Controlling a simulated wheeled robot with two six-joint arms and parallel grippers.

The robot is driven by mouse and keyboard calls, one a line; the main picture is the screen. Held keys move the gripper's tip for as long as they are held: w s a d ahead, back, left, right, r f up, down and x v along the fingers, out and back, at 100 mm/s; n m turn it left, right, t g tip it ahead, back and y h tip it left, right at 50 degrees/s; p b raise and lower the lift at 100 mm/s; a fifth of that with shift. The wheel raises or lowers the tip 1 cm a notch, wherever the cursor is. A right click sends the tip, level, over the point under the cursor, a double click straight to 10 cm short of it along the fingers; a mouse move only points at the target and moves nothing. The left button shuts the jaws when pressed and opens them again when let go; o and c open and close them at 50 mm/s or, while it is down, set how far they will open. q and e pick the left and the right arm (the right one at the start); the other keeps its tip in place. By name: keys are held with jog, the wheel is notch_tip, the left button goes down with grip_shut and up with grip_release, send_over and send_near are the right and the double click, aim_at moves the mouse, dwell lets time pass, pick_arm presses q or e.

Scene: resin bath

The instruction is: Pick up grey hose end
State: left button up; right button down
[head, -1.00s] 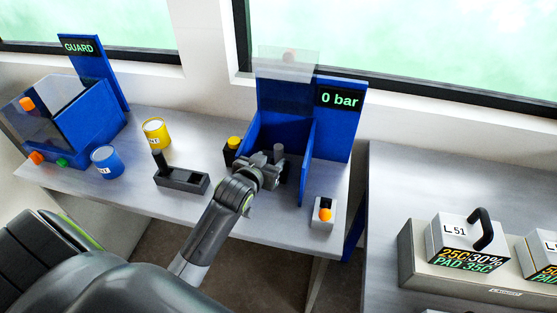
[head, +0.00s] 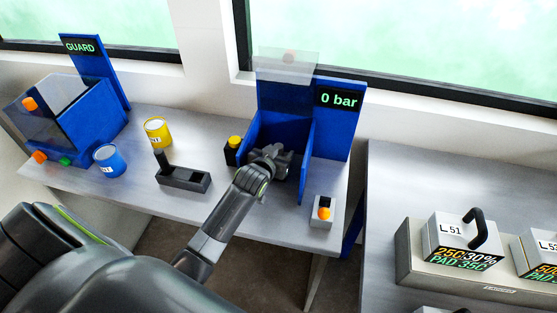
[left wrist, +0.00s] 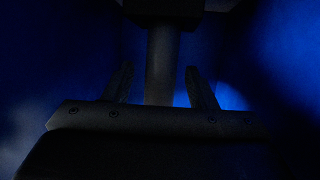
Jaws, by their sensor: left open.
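The grey hose end (left wrist: 163,52) shows in the left wrist view as a dark upright cylinder under a wider black part. In the head view my left gripper covers it. My left gripper (head: 272,156) reaches into the open front of the blue booth with the "0 bar" display (head: 339,99). In the left wrist view its two fingers stand apart, one on each side of the cylinder, with gaps visible. The gripper is open. The wrist picture is very dark, so depth is hard to judge. My right gripper is not in view.
Blue walls (head: 308,150) stand close on both sides of the gripper. A yellow-topped black button (head: 233,148) is left of the booth, and a box with an orange knob (head: 323,211) is front right. A dark tray (head: 184,178) and two cups stand farther left.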

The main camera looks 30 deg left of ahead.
pick_arm(q)
jog(key=c, duration=1.1)
